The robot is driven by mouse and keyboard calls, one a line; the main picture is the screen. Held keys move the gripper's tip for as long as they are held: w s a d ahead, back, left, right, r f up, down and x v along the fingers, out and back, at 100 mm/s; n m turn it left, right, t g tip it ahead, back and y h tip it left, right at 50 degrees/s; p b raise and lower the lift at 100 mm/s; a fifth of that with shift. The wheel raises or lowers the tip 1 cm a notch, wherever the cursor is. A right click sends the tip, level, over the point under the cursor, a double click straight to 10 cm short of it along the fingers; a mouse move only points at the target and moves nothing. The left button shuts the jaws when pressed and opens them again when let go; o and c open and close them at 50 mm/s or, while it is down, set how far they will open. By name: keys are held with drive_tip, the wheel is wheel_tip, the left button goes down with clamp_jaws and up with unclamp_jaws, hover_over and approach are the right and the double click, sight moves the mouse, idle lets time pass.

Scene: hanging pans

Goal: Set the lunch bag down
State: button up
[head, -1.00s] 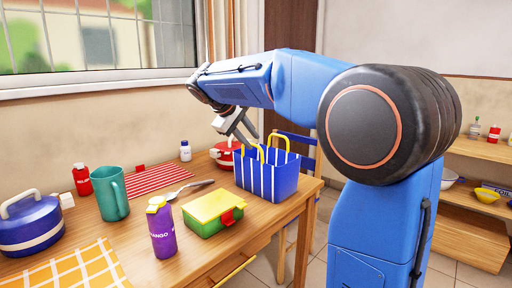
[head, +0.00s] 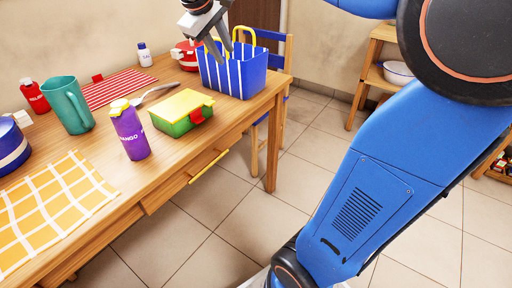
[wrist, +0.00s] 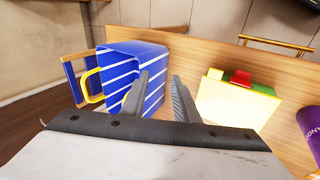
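The lunch bag (head: 232,72) is blue with white stripes and two yellow handles. It stands upright on the wooden table near its far right corner. In the wrist view the bag (wrist: 118,60) fills the area left of the fingers, with a yellow handle at its left. My gripper (head: 218,50) is over the bag's left side in the head view, close to a handle. In the wrist view my gripper (wrist: 160,76) has its fingers apart. The left finger overlaps the bag in the picture; whether it touches is unclear. Nothing shows held between the fingers.
A green and yellow lunch box (head: 182,112) and a purple bottle (head: 130,132) stand nearer on the table (head: 205,150). A teal mug (head: 68,105), a spoon (head: 152,92) and a red pot (head: 186,54) are around. A blue chair (head: 274,50) stands behind the bag.

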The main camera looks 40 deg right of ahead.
drive_tip(key=s+a+f+m+y, duration=0.1)
drive_tip(key=s+a+f+y, duration=0.1)
drive_tip(key=s+f, duration=0.8)
drive_tip(key=s+a+f+m+t+y, duration=0.1)
drive_tip(key=s+a+f+m+y, duration=0.1)
drive_tip(key=s+f, duration=0.9)
drive_tip(key=s+a+y, duration=0.1)
drive_tip(key=s+a, duration=0.1)
drive_tip(key=s, duration=0.2)
drive_tip(key=shift+s+f+t, duration=0.15)
drive_tip(key=shift+t, duration=0.15)
